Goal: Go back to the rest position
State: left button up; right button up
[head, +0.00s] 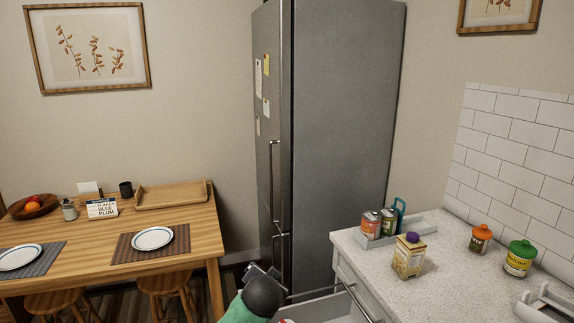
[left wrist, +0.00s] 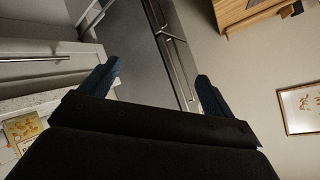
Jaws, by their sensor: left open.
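My left gripper (left wrist: 157,85) shows in the left wrist view with its two dark blue fingers wide apart and nothing between them. In the head view my left gripper (head: 264,273) is at the bottom middle, in front of the fridge (head: 345,130) and left of the counter. Its fingers are small and partly hidden by my wrist there. My right gripper is in neither view.
A drawer (head: 312,298) under the counter (head: 445,270) stands pulled out close beside my left arm. A carton (head: 408,257), cans in a grey tray (head: 416,222) and two jars stand on the counter. A wooden table (head: 205,235) with plates is at left.

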pick_arm(q)
jog(key=s+a+f+n+g+h, duration=0.1)
jog(key=s+a+f+n+g, duration=0.3)
jog(key=s+f, duration=0.8)
jog(key=s+a+f+g, duration=0.3)
jog(key=s+a+f, duration=0.3)
jog(key=s+f, duration=0.6)
jog(key=s+f+g, duration=0.1)
jog(key=s+f, duration=0.4)
jog(key=s, duration=0.4)
jog(key=s+f+n+g, duration=0.1)
jog(key=s+f+g, duration=0.1)
jog(key=s+f, duration=0.4)
jog(key=s, duration=0.4)
jog(key=shift+a+f, duration=0.15)
jog(key=shift+f, duration=0.05)
